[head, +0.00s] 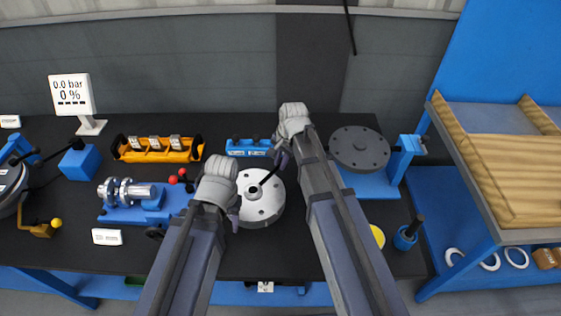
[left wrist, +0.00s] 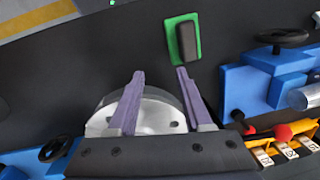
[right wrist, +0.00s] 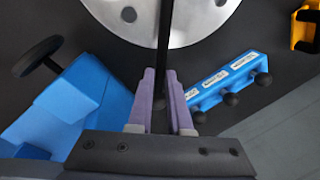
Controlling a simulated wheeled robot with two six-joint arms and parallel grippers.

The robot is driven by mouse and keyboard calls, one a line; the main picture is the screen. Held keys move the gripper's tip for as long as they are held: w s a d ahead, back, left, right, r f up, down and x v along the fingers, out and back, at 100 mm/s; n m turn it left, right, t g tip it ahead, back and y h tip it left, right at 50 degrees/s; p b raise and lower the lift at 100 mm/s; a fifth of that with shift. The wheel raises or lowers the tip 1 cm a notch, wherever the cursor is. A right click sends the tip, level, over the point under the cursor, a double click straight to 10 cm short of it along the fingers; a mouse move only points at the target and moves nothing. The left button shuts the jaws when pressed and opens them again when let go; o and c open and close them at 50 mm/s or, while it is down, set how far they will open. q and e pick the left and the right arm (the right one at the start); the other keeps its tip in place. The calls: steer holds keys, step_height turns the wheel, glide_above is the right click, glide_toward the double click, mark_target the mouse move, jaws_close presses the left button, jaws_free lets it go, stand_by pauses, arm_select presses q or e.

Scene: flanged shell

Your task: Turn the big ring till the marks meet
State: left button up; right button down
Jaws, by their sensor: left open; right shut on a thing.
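A light grey round flange (head: 265,212) with holes and a raised hub lies in the middle of the bench. A black bar (head: 270,174) runs from its hub toward the back. My right gripper (head: 281,154) is shut on the black bar, which also shows in the right wrist view (right wrist: 165,30) between the fingers. My left gripper (head: 234,214) is open at the flange's left edge. In the left wrist view its fingers (left wrist: 160,74) stand apart over the flange (left wrist: 155,115). I cannot make out alignment marks. My arms hide part of the bench.
A dark grey disc (head: 359,143) on a blue stand is at the right. A blue block with black knobs (head: 248,147) stands behind the flange. A blue fixture with a metal shaft (head: 150,195) and an orange tray (head: 158,155) are at the left.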

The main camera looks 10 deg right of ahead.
stand_by(0.5)
steer(key=s+m, duration=0.1)
steer(key=s+d+m, duration=0.1)
steer(key=s+m, duration=0.1)
steer(key=s+d+m, duration=0.1)
steer(key=shift+s+d+m+h, duration=0.15)
steer(key=shift+s+m+h, duration=0.05)
steer(key=shift+m+h, duration=0.1)
steer(key=c, duration=0.8)
jaws_free()
steer(key=shift+c, duration=0.2)
steer(key=shift+r, duration=0.1)
step_height(320, 180, up, 8)
steer(key=s+p, duration=0.1)
steer(key=p, duration=0.6)
steer(key=shift+s+d+f+p, duration=0.25)
steer(key=shift+p, duration=0.1)
